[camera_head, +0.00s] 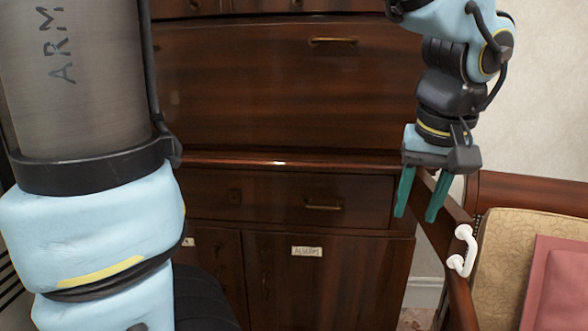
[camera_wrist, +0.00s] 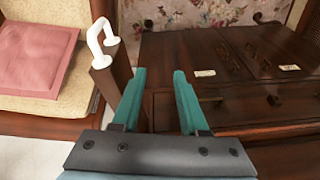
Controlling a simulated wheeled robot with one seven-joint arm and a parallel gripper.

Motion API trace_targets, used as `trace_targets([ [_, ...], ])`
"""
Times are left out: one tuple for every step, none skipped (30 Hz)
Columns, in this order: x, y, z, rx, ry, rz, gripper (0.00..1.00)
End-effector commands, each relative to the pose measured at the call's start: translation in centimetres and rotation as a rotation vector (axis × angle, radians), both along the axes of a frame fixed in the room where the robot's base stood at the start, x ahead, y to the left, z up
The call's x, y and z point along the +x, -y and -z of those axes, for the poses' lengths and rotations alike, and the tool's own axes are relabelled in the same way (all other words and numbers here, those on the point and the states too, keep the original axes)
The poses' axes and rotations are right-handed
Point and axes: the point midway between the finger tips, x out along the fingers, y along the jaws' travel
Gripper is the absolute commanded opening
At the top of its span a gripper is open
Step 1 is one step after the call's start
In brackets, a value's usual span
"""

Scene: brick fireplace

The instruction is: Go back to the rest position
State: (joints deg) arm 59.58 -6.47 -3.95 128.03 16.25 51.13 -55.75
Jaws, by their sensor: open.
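My gripper (camera_head: 421,192) hangs at the right of the head view with its two green fingers pointing down. The fingers are apart and nothing is between them. It is in front of the right side of a dark wooden cabinet (camera_head: 290,185), close to the chair's wooden arm. In the wrist view the green fingers (camera_wrist: 160,84) are also apart and empty.
A white handle-shaped object (camera_head: 463,251) is on the chair's wooden arm, near my gripper; it also shows in the wrist view (camera_wrist: 101,41). The chair (camera_head: 497,240) has a tan seat and a pink cushion (camera_head: 558,285). The cabinet has metal pulls and paper labels.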

Motion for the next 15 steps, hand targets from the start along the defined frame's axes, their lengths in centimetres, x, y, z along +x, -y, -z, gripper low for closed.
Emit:
trace_targets([
  [1.8, -1.7, 0.3, 0.011, -0.021, -0.024, 0.43],
  [2.7, -2.6, 0.8, 0.013, -0.032, -0.031, 0.43],
  [3.7, -3.9, 1.4, 0.016, -0.047, -0.038, 0.43],
  [4.6, -4.9, 1.7, 0.016, -0.057, -0.045, 0.43],
  [5.3, -6.0, 2.1, 0.016, -0.068, -0.05, 0.43],
  [6.2, -7.4, 2.6, 0.015, -0.08, -0.06, 0.43],
  [6.8, -8.5, 3.0, 0.014, -0.089, -0.068, 0.43],
  [7.4, -9.6, 3.4, 0.012, -0.097, -0.075, 0.43],
  [8.0, -11.1, 3.8, 0.008, -0.107, -0.086, 0.43],
  [8.5, -12.3, 4.2, 0.005, -0.112, -0.096, 0.43],
  [8.9, -13.6, 4.5, 0.002, -0.119, -0.104, 0.43],
  [9.4, -15.1, 4.9, -0.003, -0.125, -0.117, 0.43],
  [9.6, -16.3, 5.2, -0.005, -0.13, -0.126, 0.43],
  [9.8, -17.5, 5.5, -0.01, -0.133, -0.135, 0.43],
  [10.0, -19.0, 5.8, -0.014, -0.135, -0.146, 0.43],
])
